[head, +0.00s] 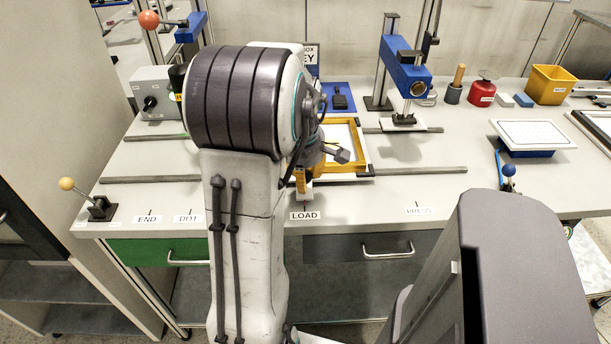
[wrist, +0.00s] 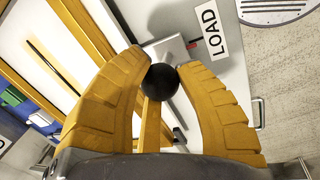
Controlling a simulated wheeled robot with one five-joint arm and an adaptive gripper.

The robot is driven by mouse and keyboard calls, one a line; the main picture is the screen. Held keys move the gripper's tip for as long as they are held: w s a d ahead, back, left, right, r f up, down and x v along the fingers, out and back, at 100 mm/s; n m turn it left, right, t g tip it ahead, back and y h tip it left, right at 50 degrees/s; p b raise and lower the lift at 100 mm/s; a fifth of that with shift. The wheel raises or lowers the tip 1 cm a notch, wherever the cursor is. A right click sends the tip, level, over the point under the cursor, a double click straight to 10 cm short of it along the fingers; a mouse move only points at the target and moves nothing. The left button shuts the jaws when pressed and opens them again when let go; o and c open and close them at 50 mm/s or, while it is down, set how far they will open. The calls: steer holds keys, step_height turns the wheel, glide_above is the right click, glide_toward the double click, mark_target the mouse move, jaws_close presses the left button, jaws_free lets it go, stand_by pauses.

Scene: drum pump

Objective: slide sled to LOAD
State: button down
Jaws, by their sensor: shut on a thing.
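The sled is a yellow frame (head: 353,175) with a white panel on the rails in the head view, behind the LOAD label (head: 304,215). Its left part is hidden by my arm. In the wrist view its yellow bars (wrist: 84,32) run along the upper left. My gripper (head: 304,184) is at the sled's front left, mostly hidden there by my wrist. In the wrist view my gripper (wrist: 162,64) has its yellow fingers closed on both sides of a round black knob (wrist: 160,83). The LOAD label (wrist: 209,27) lies just beyond the fingertips. The knob's joint to the sled is hidden.
The front rail (head: 420,170) is bare to the right, towards the PRESS label (head: 418,211). END (head: 147,219) and DOT labels are at left. A blue press (head: 405,72) stands behind. A ball-topped lever (head: 90,203) stands at the left front, a blue-knobbed one (head: 508,177) at right.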

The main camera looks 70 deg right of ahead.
stand_by(0.3)
steer(key=c, duration=0.8)
jaws_free()
steer(key=shift+c, duration=0.2)
step_height(320, 180, up, 12)
steer(key=a, duration=0.2)
steer(key=shift+a, duration=0.2)
steer(key=shift+s+f, duration=0.1)
